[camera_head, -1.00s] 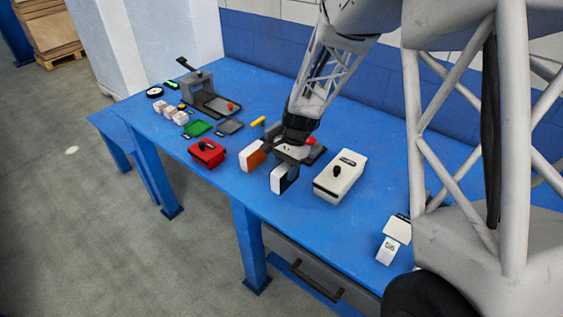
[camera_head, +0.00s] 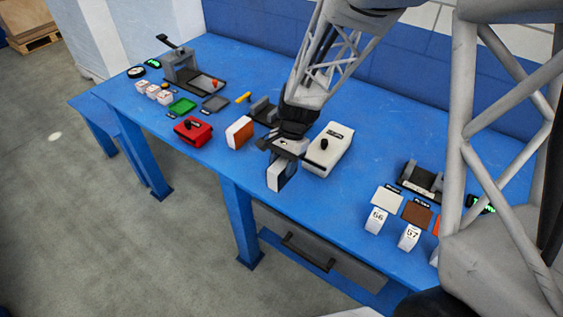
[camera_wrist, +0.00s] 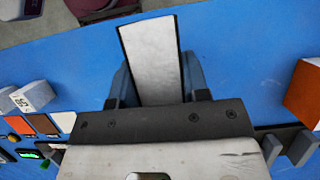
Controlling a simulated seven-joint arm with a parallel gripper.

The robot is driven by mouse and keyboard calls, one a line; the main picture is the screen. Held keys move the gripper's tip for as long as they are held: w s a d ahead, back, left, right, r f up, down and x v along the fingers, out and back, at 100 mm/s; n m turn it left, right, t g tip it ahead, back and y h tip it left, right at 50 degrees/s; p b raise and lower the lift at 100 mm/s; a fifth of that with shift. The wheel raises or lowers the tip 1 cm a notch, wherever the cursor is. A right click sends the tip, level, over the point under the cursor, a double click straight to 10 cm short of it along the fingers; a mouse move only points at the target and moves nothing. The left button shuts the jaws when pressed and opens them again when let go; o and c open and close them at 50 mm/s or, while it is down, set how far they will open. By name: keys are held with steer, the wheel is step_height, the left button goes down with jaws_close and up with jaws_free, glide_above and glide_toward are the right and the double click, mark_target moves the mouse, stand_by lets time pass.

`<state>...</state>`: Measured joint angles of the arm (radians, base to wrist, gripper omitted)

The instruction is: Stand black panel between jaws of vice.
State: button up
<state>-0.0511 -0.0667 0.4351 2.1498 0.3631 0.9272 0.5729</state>
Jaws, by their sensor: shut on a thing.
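My gripper (camera_head: 284,150) is shut on the black panel (camera_head: 289,177), a slab with a dark face and a white edge. It hangs upright near the table's front edge; whether it touches the table I cannot tell. In the wrist view the panel (camera_wrist: 152,60) shows as a long white strip with dark borders between the fingers. A grey vice-like fixture (camera_head: 264,109) stands behind and left of my gripper, partly hidden by the arm. A second grey fixture with upright blocks (camera_head: 423,180) stands at the right. Which one is the vice I cannot tell.
An orange-faced panel (camera_head: 239,132) stands left of my gripper. A white box with a black knob (camera_head: 328,150) stands close to its right. A red box (camera_head: 193,131) lies farther left. Sample plates and number blocks (camera_head: 376,220) occupy the right front.

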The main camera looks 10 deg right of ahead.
steer(key=shift+w, duration=0.1)
stand_by(0.5)
step_height(320, 180, up, 5)
glide_above(268, 98)
steer(key=s, duration=0.5)
steer(key=shift+a+r, duration=0.2)
steer(key=shift+a, duration=0.15)
steer(key=shift+f, duration=0.15)
steer(key=shift+f, duration=2.35)
steer(key=shift+f, duration=1.7)
stand_by(0.4)
